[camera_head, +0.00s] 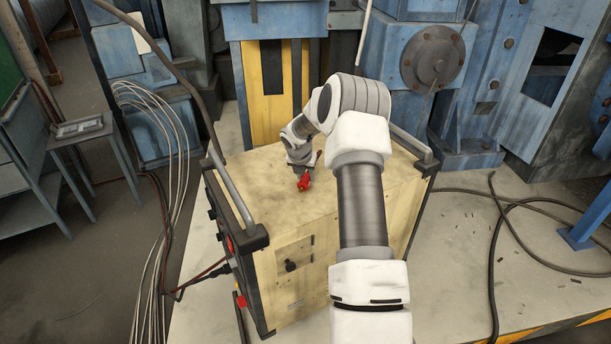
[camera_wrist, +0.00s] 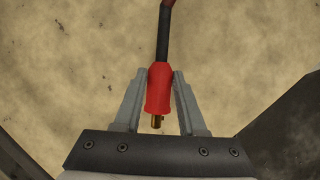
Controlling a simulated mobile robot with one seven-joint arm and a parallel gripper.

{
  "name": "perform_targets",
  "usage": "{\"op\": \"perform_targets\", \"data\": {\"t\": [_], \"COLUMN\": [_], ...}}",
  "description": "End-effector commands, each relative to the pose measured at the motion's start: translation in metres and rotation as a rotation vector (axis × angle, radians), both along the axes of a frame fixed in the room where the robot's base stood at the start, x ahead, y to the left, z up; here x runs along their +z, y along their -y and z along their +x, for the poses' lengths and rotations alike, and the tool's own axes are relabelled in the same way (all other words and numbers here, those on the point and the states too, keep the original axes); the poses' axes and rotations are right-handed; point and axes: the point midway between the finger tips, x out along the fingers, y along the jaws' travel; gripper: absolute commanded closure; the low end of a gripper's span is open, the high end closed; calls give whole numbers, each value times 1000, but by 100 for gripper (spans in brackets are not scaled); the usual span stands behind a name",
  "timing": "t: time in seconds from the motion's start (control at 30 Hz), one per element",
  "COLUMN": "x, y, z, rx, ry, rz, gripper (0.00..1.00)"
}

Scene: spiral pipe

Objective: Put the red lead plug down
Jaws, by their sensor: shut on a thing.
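The red lead plug (camera_wrist: 159,90) is between the two grey fingers of my gripper (camera_wrist: 160,95) in the wrist view. Its brass tip points toward the gripper body, and a black lead runs from its other end to the top of the picture. My gripper is shut on the plug. In the head view the red plug (camera_head: 304,182) shows small under my gripper (camera_head: 303,172), over the top of the beige box (camera_head: 262,185). I cannot tell whether the plug touches the box top.
The box has grey bar handles (camera_head: 232,190) on its left and right edges. Its top around the plug is bare. Dark and red leads (camera_head: 200,275) reach its left side. Blue machinery (camera_head: 435,60) stands behind. A black cable (camera_head: 495,240) lies on the floor at right.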

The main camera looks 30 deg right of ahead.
Motion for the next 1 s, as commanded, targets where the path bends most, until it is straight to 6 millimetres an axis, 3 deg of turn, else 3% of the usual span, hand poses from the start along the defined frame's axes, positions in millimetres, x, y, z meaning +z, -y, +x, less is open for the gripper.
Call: {"op": "perform_targets", "data": {"t": [0.1,0.13,0.3,0.67,1.0], "x": [-3,-3,-3,3,56], "y": [0,0,0,-1,-19], "z": [0,0,0,0,-17], "rx": [0,0,0,0,1], "ry": [0,0,-1,0,2], "rz": [0,0,1,0,-1], "gripper": [100,56,30,30,30]}}
